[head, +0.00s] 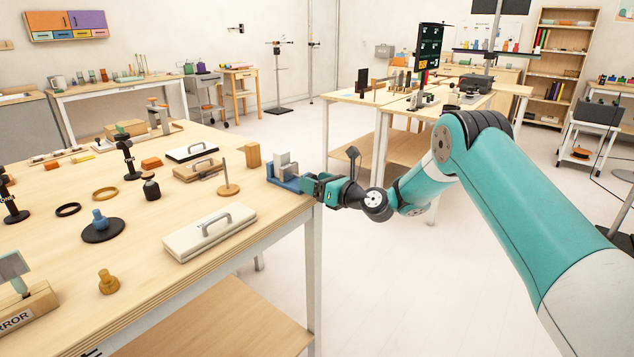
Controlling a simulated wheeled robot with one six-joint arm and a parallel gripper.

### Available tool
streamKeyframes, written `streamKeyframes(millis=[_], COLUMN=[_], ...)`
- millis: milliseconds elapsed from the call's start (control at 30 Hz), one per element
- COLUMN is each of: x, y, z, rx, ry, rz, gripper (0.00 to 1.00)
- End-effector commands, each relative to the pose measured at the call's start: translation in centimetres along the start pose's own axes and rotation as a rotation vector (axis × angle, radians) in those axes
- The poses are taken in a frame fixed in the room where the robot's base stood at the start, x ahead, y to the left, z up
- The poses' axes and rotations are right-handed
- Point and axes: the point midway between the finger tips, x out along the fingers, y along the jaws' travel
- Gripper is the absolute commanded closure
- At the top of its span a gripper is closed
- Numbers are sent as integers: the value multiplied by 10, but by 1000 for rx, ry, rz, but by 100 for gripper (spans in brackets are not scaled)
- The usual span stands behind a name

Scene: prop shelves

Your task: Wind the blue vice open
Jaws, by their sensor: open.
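The blue vice (285,181) sits at the right edge of the wooden table, with a blue base and grey upright blocks on top. My gripper (309,185) is open at the vice's right end, level with its base, reaching in from the right over the table edge. The vice's handle or screw is hidden or too small to make out there. I cannot tell whether the fingers touch the vice.
On the table (215,150), a wooden block (253,154), a peg on a round base (228,185) and a white handled case (210,232) stand left of the vice. Several other props lie farther left. Open floor lies right of the table.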

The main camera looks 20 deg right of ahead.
Motion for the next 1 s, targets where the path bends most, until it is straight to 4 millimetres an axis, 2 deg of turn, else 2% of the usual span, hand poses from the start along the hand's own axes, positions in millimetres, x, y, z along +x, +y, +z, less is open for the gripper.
streamKeyframes(millis=[200, 400, 433, 567, 900, 1000], x=[0, 0, 0, 0, -1, -1], y=[0, -1, -1, -1, -1, 0], z=[0, 0, 0, 0, -2, -1], rx=[0, 0, 0, -15, -360, -407], ry=[0, 0, 0, 0, 0, 0], rz=[-1, -1, -1, -1, -2, -2], gripper=[32, 78, 80, 80, 80, 80])
